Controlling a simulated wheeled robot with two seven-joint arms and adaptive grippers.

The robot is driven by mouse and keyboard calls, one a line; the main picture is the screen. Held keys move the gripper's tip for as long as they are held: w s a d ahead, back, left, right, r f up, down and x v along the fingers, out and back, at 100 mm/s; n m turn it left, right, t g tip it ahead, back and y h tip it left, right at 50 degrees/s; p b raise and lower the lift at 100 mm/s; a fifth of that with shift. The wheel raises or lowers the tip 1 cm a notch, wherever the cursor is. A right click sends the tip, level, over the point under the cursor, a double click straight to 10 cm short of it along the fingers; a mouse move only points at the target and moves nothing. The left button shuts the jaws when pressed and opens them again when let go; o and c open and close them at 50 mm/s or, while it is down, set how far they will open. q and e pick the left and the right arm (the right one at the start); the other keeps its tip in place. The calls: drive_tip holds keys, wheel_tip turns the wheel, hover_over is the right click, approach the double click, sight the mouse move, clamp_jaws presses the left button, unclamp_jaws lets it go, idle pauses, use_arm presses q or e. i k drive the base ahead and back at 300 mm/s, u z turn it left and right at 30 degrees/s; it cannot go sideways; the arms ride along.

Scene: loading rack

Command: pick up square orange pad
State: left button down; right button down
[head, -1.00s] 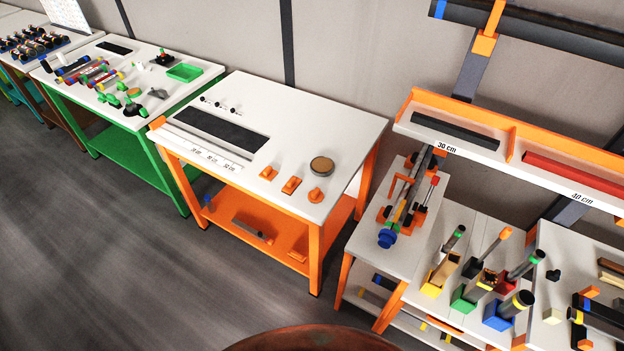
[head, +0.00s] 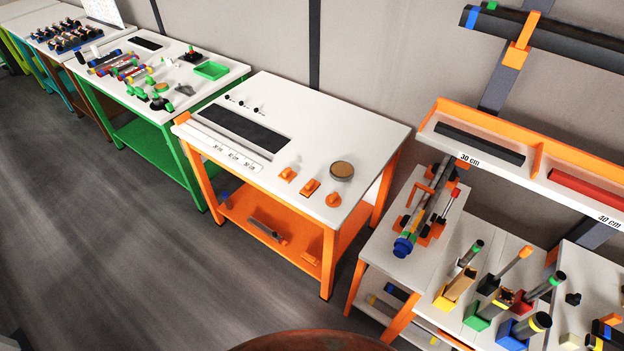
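Several small orange pieces stand in a slanting row on the white top of the orange-legged table (head: 350,130) in the head view. The left piece (head: 288,174) and the right piece (head: 333,200) each have a raised knob. The middle piece (head: 310,187) looks the most square and flat, with a raised part on it. They are too small to tell for sure which is the square orange pad. Neither of my grippers is in view.
A round brown-topped disc (head: 342,170) stands close behind the orange pieces. A dark recessed panel (head: 242,128) lies to their left. Racks with tubes and tools crowd the tables at right. Open grey floor (head: 120,240) lies in front and left.

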sight(287, 176)
drive_tip(key=i, duration=1.4)
drive_tip(key=z, duration=0.65)
